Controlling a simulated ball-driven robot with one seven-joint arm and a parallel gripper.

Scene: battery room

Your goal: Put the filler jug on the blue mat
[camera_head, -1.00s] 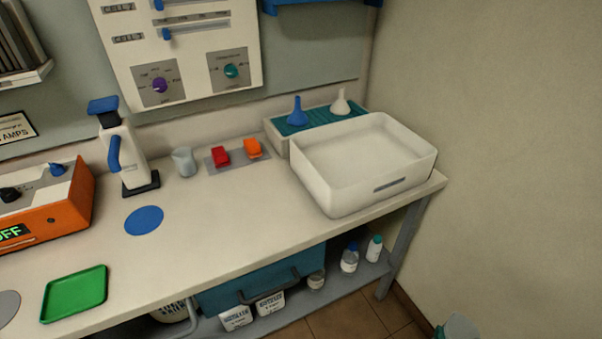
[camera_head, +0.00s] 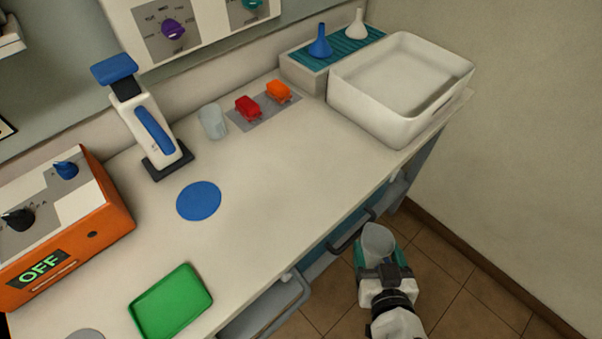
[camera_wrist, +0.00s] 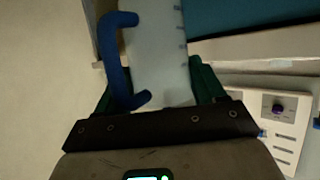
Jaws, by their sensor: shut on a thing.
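The filler jug (camera_head: 377,243) is pale and translucent. In the wrist view the jug (camera_wrist: 158,65) shows a blue handle and level marks on its side. My gripper (camera_head: 383,272) is shut on it, with green fingers on both sides of its body in the wrist view (camera_wrist: 155,90). I hold it over the floor, off the front edge of the bench at the lower right. The blue mat (camera_head: 198,201) is a flat round disc on the bench top, bare, to the left of my gripper.
A tall white device with a blue handle (camera_head: 150,125) stands behind the mat. An orange OFF unit (camera_head: 110,205) is at left, a green tray (camera_head: 172,301) in front. A clear beaker (camera_head: 212,121), red and orange pieces and a white basin (camera_head: 345,97) stand farther back. The bench right of the mat is clear.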

